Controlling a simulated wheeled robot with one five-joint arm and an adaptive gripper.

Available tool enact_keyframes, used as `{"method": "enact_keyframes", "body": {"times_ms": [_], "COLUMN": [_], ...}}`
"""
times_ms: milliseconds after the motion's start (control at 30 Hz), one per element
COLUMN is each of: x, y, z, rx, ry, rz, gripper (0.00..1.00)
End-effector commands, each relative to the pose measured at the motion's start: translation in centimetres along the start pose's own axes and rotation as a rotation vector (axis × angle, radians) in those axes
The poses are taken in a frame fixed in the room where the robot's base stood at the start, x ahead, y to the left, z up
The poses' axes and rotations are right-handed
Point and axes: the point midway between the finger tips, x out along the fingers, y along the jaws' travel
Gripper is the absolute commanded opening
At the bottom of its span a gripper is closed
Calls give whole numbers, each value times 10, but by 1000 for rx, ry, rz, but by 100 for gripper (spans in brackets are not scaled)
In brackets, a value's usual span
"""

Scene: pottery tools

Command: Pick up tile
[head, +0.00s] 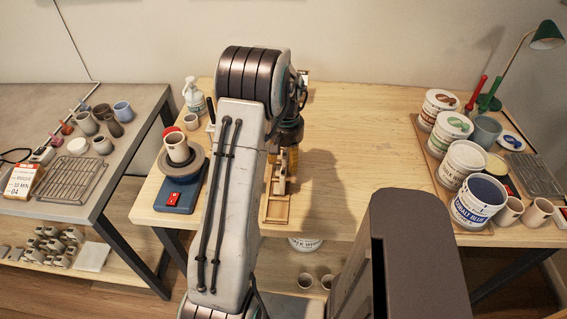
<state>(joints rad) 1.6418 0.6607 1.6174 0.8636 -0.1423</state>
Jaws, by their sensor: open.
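My gripper (284,165) points down over the wooden workbench (345,130), just behind my arm link in the head view. It is open, and its fingertips are partly hidden by the arm. Below it is a narrow wooden tray (275,219) with small pale pieces in it. I cannot tell whether one of these is a tile, or whether the fingers touch anything. A flat pale square slab (93,257), which looks like a tile, lies on the lower shelf of the left table, far from my gripper.
A small pottery wheel (178,195) with a cup (178,149) stands left of my arm. Glaze tubs (463,165), mugs and a green lamp (547,36) crowd the bench's right end. The grey left table (40,207) holds cups and a wire rack (72,177). The bench's middle right is clear.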

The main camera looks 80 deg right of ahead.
Motion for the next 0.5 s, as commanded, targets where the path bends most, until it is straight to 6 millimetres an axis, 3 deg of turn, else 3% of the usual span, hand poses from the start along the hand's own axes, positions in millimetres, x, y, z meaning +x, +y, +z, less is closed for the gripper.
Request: {"method": "enact_keyframes", "body": {"times_ms": [200,500], "x": [16,17], "y": [0,0], "z": [0,0], "rx": [0,0], "ry": [-1,0], "rz": [0,0], "gripper": [50,52]}}
